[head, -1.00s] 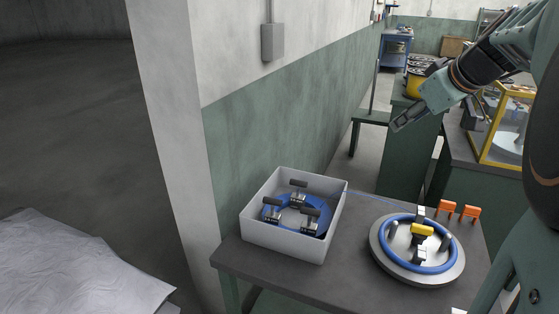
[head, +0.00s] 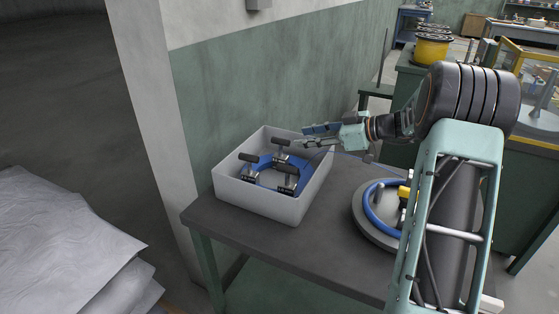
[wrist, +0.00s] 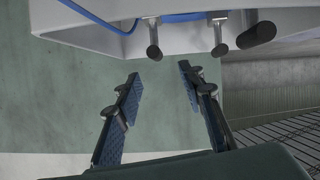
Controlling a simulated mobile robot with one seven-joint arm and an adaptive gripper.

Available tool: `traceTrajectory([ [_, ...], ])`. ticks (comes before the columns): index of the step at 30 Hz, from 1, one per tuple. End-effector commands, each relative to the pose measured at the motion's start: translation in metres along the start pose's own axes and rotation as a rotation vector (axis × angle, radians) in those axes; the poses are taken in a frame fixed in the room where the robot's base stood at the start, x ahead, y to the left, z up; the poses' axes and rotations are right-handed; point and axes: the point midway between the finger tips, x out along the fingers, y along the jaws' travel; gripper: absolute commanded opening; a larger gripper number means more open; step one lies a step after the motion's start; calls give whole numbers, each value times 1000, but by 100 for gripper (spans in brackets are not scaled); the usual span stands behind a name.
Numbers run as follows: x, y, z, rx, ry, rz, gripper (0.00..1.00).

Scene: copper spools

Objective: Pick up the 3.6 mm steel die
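I cannot pick out a 3.6 mm steel die by size or marking. A light grey bin (head: 255,205) on the table holds a blue coil (head: 264,161) with several dark-handled metal pieces on it; one black handle (head: 286,169) shows near the front. My gripper (head: 306,137) is by the bin's back right rim in the head view, around rim height or above. In the wrist view my gripper (wrist: 160,72) is open, with nothing between its blue pads. The grey bin wall (wrist: 90,28) and dark cylinder ends (wrist: 220,47) lie beyond the fingertips.
A round grey plate (head: 366,228) with a blue ring (head: 373,212) and yellow piece (head: 404,191) is partly hidden behind my arm. The green wall (head: 280,75) rises behind the bin. The dark tabletop (head: 300,245) is clear in front.

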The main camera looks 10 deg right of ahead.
Motion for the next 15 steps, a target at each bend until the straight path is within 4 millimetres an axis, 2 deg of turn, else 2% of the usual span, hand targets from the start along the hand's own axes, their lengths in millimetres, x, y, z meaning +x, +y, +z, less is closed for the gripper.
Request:
traceTrajectory([
  [9,47,-1,1,0,-2,-4,36],
  [15,62,1,4,0,-4,-3,36],
])
